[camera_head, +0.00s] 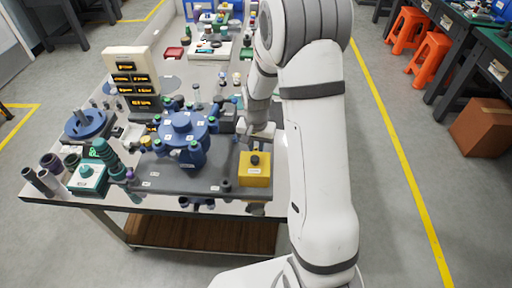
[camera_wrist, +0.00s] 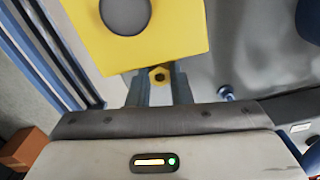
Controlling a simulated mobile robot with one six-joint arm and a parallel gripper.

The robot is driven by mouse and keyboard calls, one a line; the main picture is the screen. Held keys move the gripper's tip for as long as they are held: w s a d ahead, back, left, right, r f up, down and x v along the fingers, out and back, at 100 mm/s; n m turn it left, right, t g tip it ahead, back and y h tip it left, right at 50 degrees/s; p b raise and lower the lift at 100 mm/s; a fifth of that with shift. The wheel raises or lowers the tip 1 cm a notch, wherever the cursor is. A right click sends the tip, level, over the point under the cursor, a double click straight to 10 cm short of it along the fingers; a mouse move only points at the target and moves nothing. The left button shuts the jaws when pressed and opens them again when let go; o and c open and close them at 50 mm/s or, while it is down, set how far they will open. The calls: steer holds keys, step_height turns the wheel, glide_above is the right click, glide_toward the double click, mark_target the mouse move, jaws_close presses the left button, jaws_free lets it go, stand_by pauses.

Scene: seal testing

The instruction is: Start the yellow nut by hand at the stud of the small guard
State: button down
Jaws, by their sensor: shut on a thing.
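My gripper (camera_wrist: 159,80) is shut on a small yellow nut (camera_wrist: 159,69), held between its two fingertips in the wrist view, with the nut's dark bore facing the camera. The yellow small guard (camera_wrist: 180,38) fills the top of that view, its near edge just beyond the nut. A round grey area shows on the guard. In the head view the guard (camera_head: 254,176) is a yellow block with a dark knob on top, at the bench's front right. My wrist is just behind it. The guard's stud cannot be made out, and whether the nut touches it cannot be told.
A blue domed housing (camera_head: 183,135) with several capped bolts stands on a dark grey base plate (camera_head: 205,180) left of the guard. A teal stepped part (camera_head: 105,155) and dark cylinders (camera_head: 42,178) crowd the left front. A labelled display stand (camera_head: 130,75) rises behind.

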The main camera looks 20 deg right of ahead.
steer(key=shift+s+f+m, duration=0.1)
steer(key=shift+s+m, duration=0.05)
steer(key=shift+m, duration=0.75)
steer(key=m, duration=0.3)
steer(key=shift+s+f+m, duration=0.1)
steer(key=shift+m, duration=0.4)
